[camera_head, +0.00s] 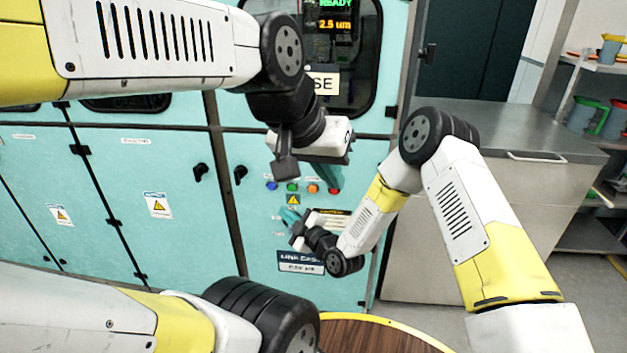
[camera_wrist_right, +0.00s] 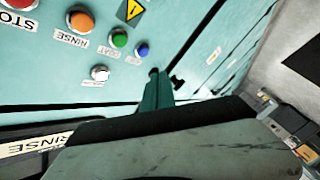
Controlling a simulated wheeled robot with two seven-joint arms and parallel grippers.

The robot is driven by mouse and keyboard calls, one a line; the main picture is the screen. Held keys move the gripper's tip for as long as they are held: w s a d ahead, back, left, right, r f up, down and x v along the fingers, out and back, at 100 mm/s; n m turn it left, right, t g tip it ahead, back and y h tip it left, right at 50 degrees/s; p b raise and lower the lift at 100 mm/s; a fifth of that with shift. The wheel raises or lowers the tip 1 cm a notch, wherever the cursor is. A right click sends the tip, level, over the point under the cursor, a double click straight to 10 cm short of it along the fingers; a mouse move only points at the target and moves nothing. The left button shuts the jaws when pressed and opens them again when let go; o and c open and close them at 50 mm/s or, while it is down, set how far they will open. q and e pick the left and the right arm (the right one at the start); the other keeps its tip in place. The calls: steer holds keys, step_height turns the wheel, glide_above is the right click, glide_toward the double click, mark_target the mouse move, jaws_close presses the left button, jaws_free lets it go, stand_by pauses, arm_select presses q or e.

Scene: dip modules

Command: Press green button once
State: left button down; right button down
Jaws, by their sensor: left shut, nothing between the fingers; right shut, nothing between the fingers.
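The green button (camera_head: 292,187) is on the teal cabinet front, between a blue button (camera_head: 271,186) and an orange button (camera_head: 313,188). The green button also shows in the right wrist view (camera_wrist_right: 119,40), with the blue button (camera_wrist_right: 142,49) beside it. My right gripper (camera_head: 289,214) is shut and empty, just below the button row. In the right wrist view its teal fingers (camera_wrist_right: 154,82) are apart from the green button in the picture. My left gripper (camera_head: 335,177) is shut and empty, up by the right end of the row.
The right wrist view also shows a red stop button (camera_wrist_right: 20,4), an orange rinse button (camera_wrist_right: 82,20) and a white button (camera_wrist_right: 100,73). A steel counter (camera_head: 510,130) stands right of the cabinet. A round wooden table (camera_head: 375,335) is at the bottom.

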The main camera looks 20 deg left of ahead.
mark_target(292, 187)
steer(key=shift+w, duration=0.1)
steer(key=shift+w+a, duration=0.35)
steer(key=shift+w, duration=1.05)
steer(key=shift+w+a, duration=0.35)
steer(key=shift+w, duration=1.05)
steer(key=shift+w+a, duration=0.35)
steer(key=shift+w, duration=1.05)
steer(key=shift+w+a, duration=0.1)
steer(key=shift+w, duration=0.25)
